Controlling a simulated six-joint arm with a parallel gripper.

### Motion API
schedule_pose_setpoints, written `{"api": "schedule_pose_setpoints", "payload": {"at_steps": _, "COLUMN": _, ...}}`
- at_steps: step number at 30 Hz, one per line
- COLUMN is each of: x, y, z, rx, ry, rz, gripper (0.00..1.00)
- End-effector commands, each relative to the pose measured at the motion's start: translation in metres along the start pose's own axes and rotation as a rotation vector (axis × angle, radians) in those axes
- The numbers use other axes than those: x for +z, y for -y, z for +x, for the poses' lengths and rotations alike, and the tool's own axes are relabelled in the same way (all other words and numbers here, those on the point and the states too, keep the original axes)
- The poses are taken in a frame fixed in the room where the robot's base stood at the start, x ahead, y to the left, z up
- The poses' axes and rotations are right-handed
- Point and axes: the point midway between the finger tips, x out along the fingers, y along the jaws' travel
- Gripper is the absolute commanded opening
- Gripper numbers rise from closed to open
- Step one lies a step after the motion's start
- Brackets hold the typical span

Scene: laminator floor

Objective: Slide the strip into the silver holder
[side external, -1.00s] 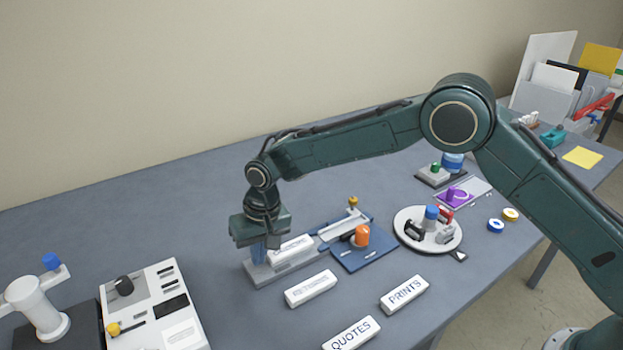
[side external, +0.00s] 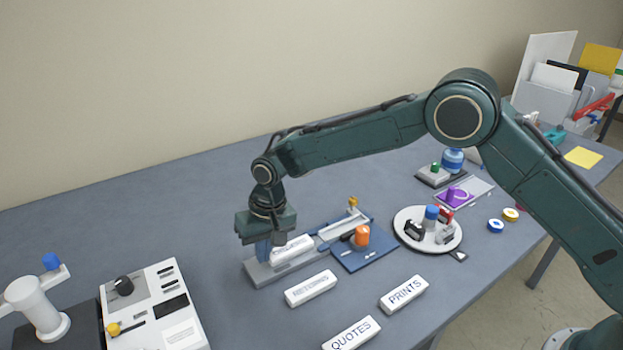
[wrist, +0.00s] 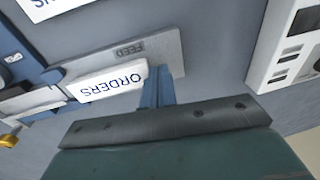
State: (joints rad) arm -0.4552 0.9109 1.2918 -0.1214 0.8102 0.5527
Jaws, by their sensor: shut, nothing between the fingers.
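The strip, a white block lettered ORDERS (wrist: 108,83), lies on a grey feed tray (wrist: 165,50) marked FEED. It also shows in the side view (side external: 292,248). The silver holder (side external: 344,226) is a channel on a blue base, to the right of the tray in the side view. It shows partly at the left of the wrist view (wrist: 35,100), close to the strip's far end; I cannot tell if the strip has entered. My gripper (wrist: 158,88) is shut and empty, its blue fingers low over the tray beside the strip's near end; it looks touching or nearly so.
An orange knob (side external: 362,236) stands on the blue base beside the holder. Other white blocks, one blurred (side external: 310,288), one PRINTS (side external: 404,294) and one QUOTES (side external: 351,333), lie in front. A white control box (side external: 153,308) stands left. A round turntable (side external: 407,217) stands right.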

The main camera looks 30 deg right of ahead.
Motion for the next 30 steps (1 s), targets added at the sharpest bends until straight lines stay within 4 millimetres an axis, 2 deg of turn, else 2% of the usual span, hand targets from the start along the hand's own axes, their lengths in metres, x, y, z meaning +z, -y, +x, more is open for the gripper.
{"api": "schedule_pose_setpoints", "payload": {"at_steps": 12, "x": 0.0, "y": -0.013, "z": -0.002, "rx": 0.0, "ry": 0.0, "rz": 0.001, "gripper": 0.0}}
{"api": "schedule_pose_setpoints", "payload": {"at_steps": 30, "x": 0.0, "y": -0.016, "z": -0.002, "rx": 0.0, "ry": 0.0, "rz": 0.001, "gripper": 0.0}}
